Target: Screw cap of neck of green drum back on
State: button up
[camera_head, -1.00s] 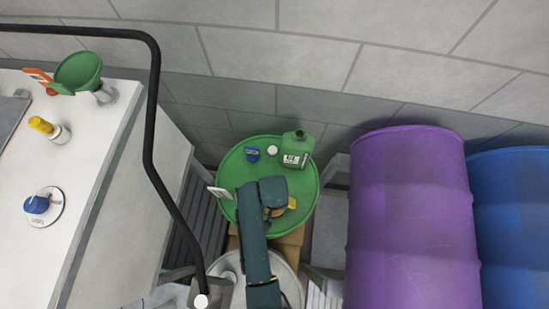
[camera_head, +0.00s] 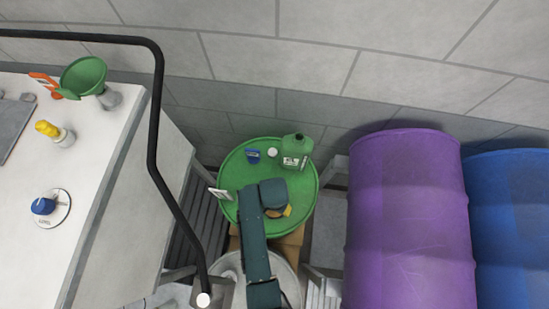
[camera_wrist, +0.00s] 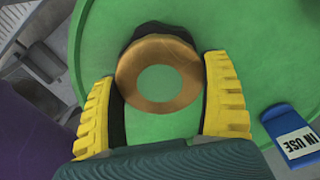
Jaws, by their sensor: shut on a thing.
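The green drum (camera_head: 236,178) stands upright with its round top facing up. Its top fills much of the wrist view (camera_wrist: 230,30). My gripper (camera_wrist: 161,100) is over the drum top with its yellow fingers on both sides of a brass ring-shaped cap (camera_wrist: 130,75), shut on it. The cap's centre shows green; I cannot tell whether that is a hole or its face. A dark shape (camera_wrist: 150,28) shows behind the cap. The neck is not clearly visible, so I cannot tell how the cap sits on it. In the head view my arm hides most of this spot.
On the drum top are a green bottle (camera_head: 296,152), a white round piece (camera_head: 272,152) and a blue "IN USE" tag (camera_wrist: 293,138). A white card (camera_head: 220,194) is at the drum's left edge. A purple drum (camera_head: 410,220) and a black rail (camera_head: 155,130) flank it.

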jog(key=shift+r+m+p, duration=0.2)
jog(key=shift+m+p, duration=0.25)
jog(key=shift+m, duration=0.75)
jog(key=m, duration=0.3)
jog(key=shift+f, duration=0.2)
jog(key=shift+p, duration=0.3)
jog(key=shift+m+p, duration=0.35)
jog(key=shift+m, duration=0.85)
jog(key=o, duration=1.1)
